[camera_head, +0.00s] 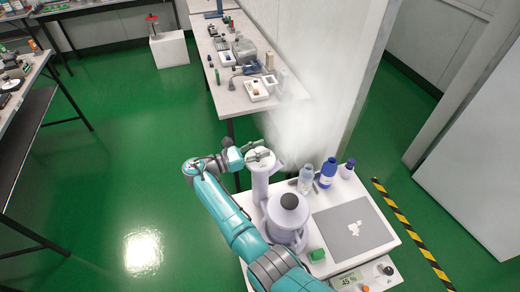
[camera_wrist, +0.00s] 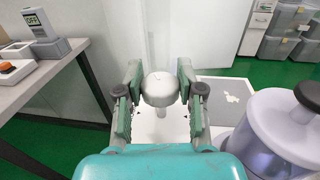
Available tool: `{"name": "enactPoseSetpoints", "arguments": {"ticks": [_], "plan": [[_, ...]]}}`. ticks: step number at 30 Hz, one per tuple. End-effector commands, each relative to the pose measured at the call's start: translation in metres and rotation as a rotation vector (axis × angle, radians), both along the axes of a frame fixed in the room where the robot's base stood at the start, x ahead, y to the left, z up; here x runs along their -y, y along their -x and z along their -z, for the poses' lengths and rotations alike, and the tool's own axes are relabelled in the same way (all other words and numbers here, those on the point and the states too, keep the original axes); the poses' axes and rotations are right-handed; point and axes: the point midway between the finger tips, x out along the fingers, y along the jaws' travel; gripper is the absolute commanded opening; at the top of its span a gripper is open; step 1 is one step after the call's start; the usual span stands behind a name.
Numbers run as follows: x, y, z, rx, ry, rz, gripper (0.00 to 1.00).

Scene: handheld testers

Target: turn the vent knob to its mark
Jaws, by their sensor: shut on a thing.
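The vent knob (camera_wrist: 160,89) is a pale round cap between the two fingers in the wrist view. A small dark line shows on its top. In the head view the knob (camera_head: 261,160) sits on top of a pale upright post (camera_head: 260,186), partly covered by the fingers. My gripper (camera_wrist: 161,98) is shut on the knob, one finger on each side. In the head view my gripper (camera_head: 258,155) is over the post at the left edge of the white bench top. I cannot tell which mark the knob points to.
A rounded pale vessel with a dark cap (camera_head: 287,222) stands close to the post. Blue-and-white bottles (camera_head: 327,174), a grey mat (camera_head: 352,238) with white scraps, and a green block (camera_head: 317,256) share the bench. White haze (camera_head: 300,125) hangs behind. Green floor is clear at left.

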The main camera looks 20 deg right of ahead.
Motion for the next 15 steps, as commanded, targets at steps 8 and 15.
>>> {"name": "enactPoseSetpoints", "arguments": {"ticks": [8,15], "plan": [[0.0000,-0.0004,0.0004,-0.003,-0.001,0.118,0.03],[0.0004,0.0003,0.0010,-0.002,-0.001,0.170,0.03]]}}
